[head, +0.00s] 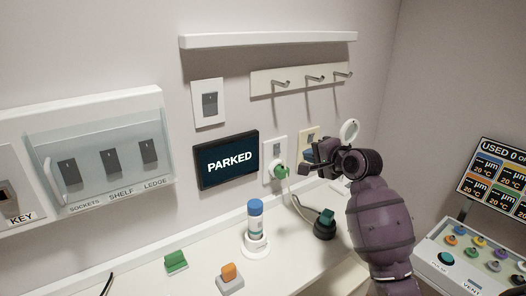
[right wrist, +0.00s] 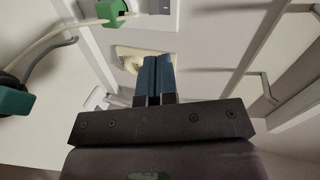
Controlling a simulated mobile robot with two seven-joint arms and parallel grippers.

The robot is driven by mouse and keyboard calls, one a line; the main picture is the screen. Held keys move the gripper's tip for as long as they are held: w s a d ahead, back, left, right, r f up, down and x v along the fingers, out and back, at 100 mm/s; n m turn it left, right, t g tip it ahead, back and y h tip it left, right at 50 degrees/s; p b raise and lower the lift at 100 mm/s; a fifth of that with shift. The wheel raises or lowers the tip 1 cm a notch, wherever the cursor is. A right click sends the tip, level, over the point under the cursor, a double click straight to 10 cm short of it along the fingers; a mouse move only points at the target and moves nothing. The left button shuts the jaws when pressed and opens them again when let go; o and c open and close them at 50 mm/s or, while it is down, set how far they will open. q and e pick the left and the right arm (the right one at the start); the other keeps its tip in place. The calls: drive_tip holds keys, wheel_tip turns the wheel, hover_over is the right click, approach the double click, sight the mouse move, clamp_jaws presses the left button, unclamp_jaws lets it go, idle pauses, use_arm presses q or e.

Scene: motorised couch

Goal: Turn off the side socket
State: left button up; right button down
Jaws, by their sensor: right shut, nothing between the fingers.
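A white wall socket (head: 268,150) holds a green plug (head: 280,170) with a pale cord. A cream wall plate (head: 308,133) is just right of it, partly hidden by my right gripper (head: 308,157). In the right wrist view, my right gripper (right wrist: 158,62) has its blue fingers together with nothing between them. They are in front of the cream plate (right wrist: 124,54) and hide part of it; I cannot tell whether they touch it. The green plug (right wrist: 112,10) shows above left there. Which plate is the side socket is not marked. My left gripper is not in view.
A "PARKED" screen (head: 226,160) and a covered switch panel (head: 98,150) are on the wall at left. Hooks (head: 315,79) hang above the sockets. A blue-capped bottle (head: 256,222) and a dark device with a green top (head: 325,224) stand on the ledge.

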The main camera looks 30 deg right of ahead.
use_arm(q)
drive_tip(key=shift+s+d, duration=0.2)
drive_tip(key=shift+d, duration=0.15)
use_arm(e)
drive_tip(key=shift+s+d+f+m, duration=0.25)
drive_tip(key=shift+s+m, duration=0.1)
drive_tip(key=shift+m, duration=0.35)
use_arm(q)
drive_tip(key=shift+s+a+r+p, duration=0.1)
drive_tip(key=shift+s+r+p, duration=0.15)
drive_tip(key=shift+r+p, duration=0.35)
use_arm(e)
approach(279, 151)
drive_tip(key=x, duration=0.7)
drive_tip(key=shift+w+a+f, duration=0.1)
drive_tip(key=shift+w, duration=0.2)
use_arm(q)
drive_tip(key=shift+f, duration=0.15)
